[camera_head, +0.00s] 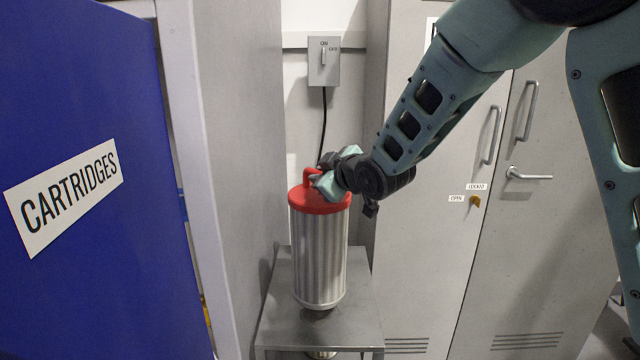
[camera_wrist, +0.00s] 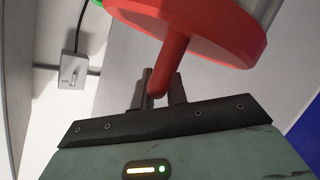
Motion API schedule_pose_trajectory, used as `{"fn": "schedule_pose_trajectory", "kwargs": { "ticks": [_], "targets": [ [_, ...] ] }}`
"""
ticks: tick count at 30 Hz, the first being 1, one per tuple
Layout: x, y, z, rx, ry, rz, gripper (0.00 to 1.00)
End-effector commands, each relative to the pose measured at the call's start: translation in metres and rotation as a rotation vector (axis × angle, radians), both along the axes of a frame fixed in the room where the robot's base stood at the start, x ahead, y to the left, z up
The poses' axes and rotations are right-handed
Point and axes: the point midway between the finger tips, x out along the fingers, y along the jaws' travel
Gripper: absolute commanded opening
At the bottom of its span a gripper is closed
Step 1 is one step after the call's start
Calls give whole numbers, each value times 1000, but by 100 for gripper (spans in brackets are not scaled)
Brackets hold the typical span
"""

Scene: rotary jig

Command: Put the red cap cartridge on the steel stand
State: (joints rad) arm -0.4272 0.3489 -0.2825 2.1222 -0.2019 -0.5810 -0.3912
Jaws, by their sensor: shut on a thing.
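The red cap cartridge (camera_head: 320,250) is upright, with a ribbed silver body and a red cap with a loop handle. My gripper (camera_head: 324,180) is shut on that red handle at the top. In the wrist view, the fingers of my gripper (camera_wrist: 161,90) are on either side of the red handle (camera_wrist: 172,60). The steel stand (camera_head: 350,320) is a small grey table directly below the cartridge. A dark patch shows on its top just under the cartridge; I cannot tell whether the cartridge touches the stand or hangs slightly above it.
A blue panel (camera_head: 90,260) labelled CARTRIDGES stands at the left, beside a grey cabinet side (camera_head: 240,150). Grey lockers (camera_head: 440,260) stand close at the right. A switch box (camera_head: 324,62) with a black cable is on the wall behind.

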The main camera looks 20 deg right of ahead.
Motion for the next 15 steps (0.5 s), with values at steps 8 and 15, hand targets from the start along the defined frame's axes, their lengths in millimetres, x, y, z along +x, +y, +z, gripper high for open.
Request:
{"fn": "schedule_pose_trajectory", "kwargs": {
  "ticks": [8,15],
  "targets": [
    [1,0,-29,1,-6,0,0],
    [1,0,-54,0,-4,0,0]
  ]
}}
